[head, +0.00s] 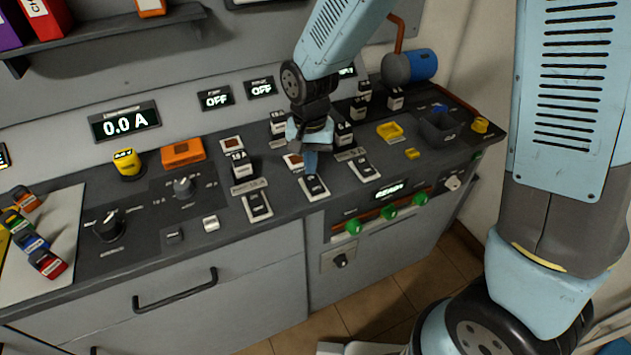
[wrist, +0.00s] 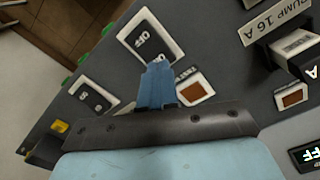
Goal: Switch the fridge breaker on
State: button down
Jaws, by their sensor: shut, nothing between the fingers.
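Several rocker breakers sit along the grey console's front: a left one (head: 257,207), a middle one (head: 313,187) and a right one (head: 365,170). I cannot read which is the fridge's. My gripper (head: 311,168) is shut and empty, pointing down at the middle rocker's rear end. In the wrist view, the shut fingers (wrist: 157,75) overlap the edge of this rocker (wrist: 148,40), which shows OFF; I cannot tell whether they touch. The right rocker also shows in the wrist view (wrist: 92,97); its word is unclear. The middle rocker's label is hidden by my gripper.
A "PUMP 16 A" plate (wrist: 275,28) lies behind the left rocker. Black plug-in blocks (head: 243,165) stand close behind the rockers. Wall displays (head: 216,98) read OFF; the ammeter (head: 125,122) reads 0.0 A. Green knobs (head: 390,212) line the front face.

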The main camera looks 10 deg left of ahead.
jog(key=shift+f, duration=0.9)
dwell(0.9)
jog(key=shift+r, duration=3.55)
jog(key=d+r+t, duration=0.3)
jog(key=d+r, duration=1.1)
jog(key=d, duration=0.4)
jog(key=s+d+r+t, duration=0.1)
jog(key=s+d+r, duration=0.1)
jog(key=s+d, duration=0.3)
jog(key=s+d+r+t, duration=0.1)
jog(key=s+d+r, duration=0.2)
jog(key=s+d, duration=0.3)
jog(key=shift+d+r+t, duration=0.25)
jog(key=shift+d+t, duration=0.05)
jog(key=shift+d, duration=0.6)
